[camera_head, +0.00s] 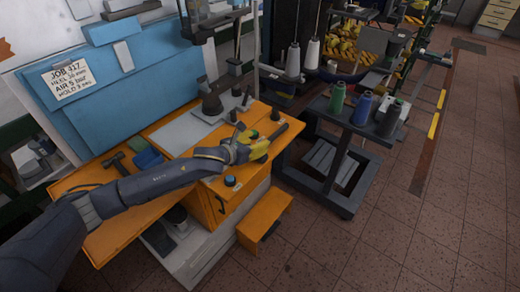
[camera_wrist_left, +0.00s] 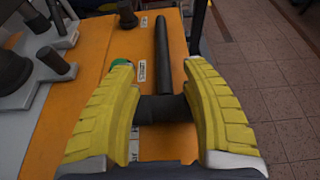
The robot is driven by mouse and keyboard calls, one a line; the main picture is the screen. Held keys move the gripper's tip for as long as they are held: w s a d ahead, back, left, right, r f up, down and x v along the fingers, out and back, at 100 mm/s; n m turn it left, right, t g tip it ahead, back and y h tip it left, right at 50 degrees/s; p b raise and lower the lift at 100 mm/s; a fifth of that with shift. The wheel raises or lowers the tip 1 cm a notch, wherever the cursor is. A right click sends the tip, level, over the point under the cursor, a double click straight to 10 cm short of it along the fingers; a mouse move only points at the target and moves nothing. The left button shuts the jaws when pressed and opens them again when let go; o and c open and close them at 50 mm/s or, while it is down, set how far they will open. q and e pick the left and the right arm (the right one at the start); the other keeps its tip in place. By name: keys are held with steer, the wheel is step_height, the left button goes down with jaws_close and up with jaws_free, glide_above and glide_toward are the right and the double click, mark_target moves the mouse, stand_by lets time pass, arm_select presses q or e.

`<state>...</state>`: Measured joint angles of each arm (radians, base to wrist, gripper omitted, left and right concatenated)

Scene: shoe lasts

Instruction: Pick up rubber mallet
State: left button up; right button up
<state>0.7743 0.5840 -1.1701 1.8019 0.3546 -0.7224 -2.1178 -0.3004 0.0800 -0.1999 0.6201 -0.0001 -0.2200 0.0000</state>
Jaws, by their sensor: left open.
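The rubber mallet (camera_wrist_left: 163,108) is dark. It lies on the orange bench top (camera_wrist_left: 100,110), with its black handle pointing away in the left wrist view. In the head view its dark handle (camera_head: 283,131) shows just past my fingers, near the bench's right end. My left gripper (camera_wrist_left: 158,64) is open, with one yellow finger on each side of the mallet head. The head lies in the gap. I cannot tell whether the fingers touch it. In the head view the left gripper (camera_head: 263,146) partly covers the mallet. My right gripper is not in view.
A grey stand with dark posts (camera_wrist_left: 40,65) is left of the gripper. Another hammer-like tool (camera_head: 115,163) and a blue tray (camera_head: 148,158) lie at the bench's left. A dark cart holds green (camera_head: 337,99), blue (camera_head: 362,109) and grey (camera_head: 390,120) bottles. Tiled floor is clear at right.

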mark_target(271, 137)
arm_select(q)
steer(key=shift+d+x, duration=0.25)
steer(key=shift+x, duration=3.8)
steer(key=shift+s, duration=0.15)
jaws_close()
steer(key=shift+r, duration=0.1)
